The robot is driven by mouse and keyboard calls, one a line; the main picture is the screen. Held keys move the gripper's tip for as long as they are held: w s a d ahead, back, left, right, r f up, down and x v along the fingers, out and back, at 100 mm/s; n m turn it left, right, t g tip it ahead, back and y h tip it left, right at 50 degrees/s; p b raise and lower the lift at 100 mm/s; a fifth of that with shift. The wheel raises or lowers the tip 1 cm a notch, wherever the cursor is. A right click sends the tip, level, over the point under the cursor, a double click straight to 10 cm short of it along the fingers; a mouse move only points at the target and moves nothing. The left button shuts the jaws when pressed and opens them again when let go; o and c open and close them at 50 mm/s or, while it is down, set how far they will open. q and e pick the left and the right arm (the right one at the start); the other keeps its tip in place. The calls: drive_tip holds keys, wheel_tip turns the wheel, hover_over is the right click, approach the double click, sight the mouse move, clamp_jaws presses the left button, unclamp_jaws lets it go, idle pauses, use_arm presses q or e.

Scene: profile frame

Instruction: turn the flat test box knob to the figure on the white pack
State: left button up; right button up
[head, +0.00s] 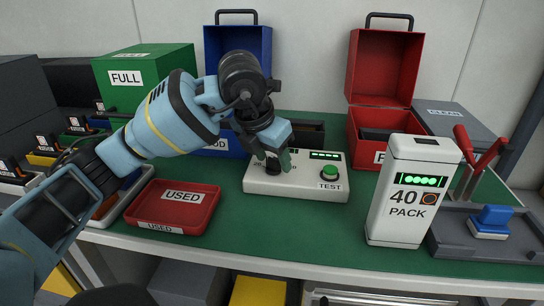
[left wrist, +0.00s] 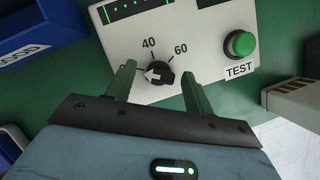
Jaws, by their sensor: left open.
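The flat test box (head: 305,183) is cream, lying on the green bench top, with a green TEST button (head: 330,172). Its black knob (left wrist: 160,74) shows in the left wrist view, with figures 40 and 60 printed around it. Another figure at its left is mostly hidden by a finger. The knob's white pointer aims left, toward that hidden figure, not at 40. My left gripper (left wrist: 165,88) is open, one finger on each side of the knob; contact is unclear. The white pack (head: 397,200) stands upright, marked 40 PACK, with green lights. My right gripper is out of view.
A red USED tray (head: 176,206) lies left of the test box. Blue (head: 236,50) and red (head: 380,70) open-lidded boxes and a green FULL box (head: 145,75) stand behind. A grey fixture with red handles (head: 480,150) is at the right.

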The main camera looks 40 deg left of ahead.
use_arm(q)
drive_tip(key=shift+c, duration=0.3)
drive_tip(key=c, duration=0.9)
